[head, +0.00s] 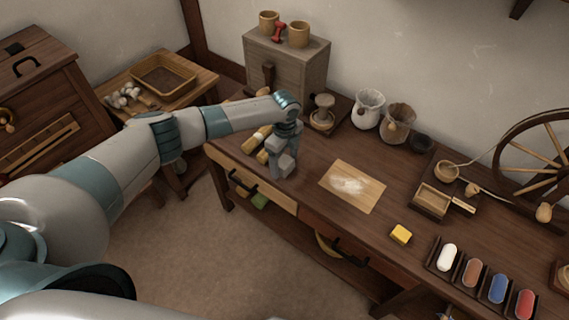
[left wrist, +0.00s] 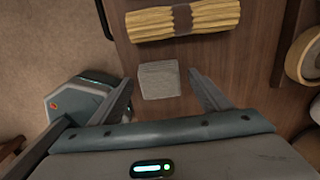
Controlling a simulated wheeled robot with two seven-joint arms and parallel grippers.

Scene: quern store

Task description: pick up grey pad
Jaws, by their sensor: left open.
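The grey pad (left wrist: 158,80) is a small, light grey, roughly square piece lying on the dark wooden tabletop in the left wrist view. My left gripper (left wrist: 161,78) is open, with one finger on each side of the pad and a gap on both sides. I cannot tell how high the fingers are above it. In the head view my left gripper (head: 283,167) points down over the left front part of the bench and hides the pad or blends with it. My right gripper is not in view.
A yellow straw bundle (left wrist: 184,19) lies just beyond the pad. A round wooden item (left wrist: 304,55) stands to the right. A floured board (head: 352,186), a yellow block (head: 401,234) and a rack of coloured pieces (head: 437,262) are farther right on the bench.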

